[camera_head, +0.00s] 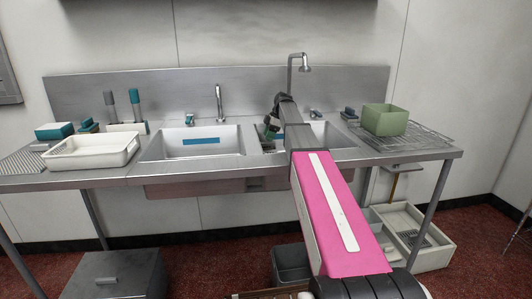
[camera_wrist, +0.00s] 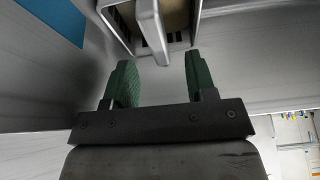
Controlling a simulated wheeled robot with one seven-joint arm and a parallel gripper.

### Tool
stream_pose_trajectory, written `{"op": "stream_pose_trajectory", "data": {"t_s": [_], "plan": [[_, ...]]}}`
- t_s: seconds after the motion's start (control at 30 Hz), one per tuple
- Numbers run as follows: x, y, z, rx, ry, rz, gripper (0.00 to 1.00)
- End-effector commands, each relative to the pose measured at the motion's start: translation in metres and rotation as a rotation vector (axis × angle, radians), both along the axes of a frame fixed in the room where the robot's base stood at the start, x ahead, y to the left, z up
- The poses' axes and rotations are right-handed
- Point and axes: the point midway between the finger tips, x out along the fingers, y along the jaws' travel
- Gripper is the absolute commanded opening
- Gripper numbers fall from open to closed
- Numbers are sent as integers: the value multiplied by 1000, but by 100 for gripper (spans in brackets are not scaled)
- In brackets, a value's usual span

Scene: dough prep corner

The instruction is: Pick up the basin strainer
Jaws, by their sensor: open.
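My gripper (camera_wrist: 158,70) is open, with its two green-padded fingers apart. In the head view my gripper (camera_head: 270,133) reaches down at the right sink basin (camera_head: 330,133), partly hidden by my arm. In the wrist view a grey, box-like piece (camera_wrist: 152,30) with a protruding bar lies just past the fingertips. The bar's end lies between the fingers in the picture; I cannot tell whether it touches them. This piece looks like the basin strainer, with a tan inside and dark slots. Its far part is cut off by the frame. The strainer cannot be made out in the head view.
The left basin (camera_head: 170,145) holds a blue panel. A white tray (camera_head: 92,151) stands left of it. A green box (camera_head: 384,119) stands on the wire rack (camera_head: 425,139) at the right. Taps (camera_head: 219,105) rise behind the basins. Bins (camera_head: 290,264) stand below the counter.

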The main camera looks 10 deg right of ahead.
Motion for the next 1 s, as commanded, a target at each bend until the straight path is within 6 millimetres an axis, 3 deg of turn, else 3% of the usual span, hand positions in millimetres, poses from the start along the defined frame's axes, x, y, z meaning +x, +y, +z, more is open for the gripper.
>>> {"op": "stream_pose_trajectory", "data": {"t_s": [0.37, 1.0], "plan": [[1, 12, -44, 0, 0, 0, 51], [2, 13, -49, 0, -1, 0, 51]]}}
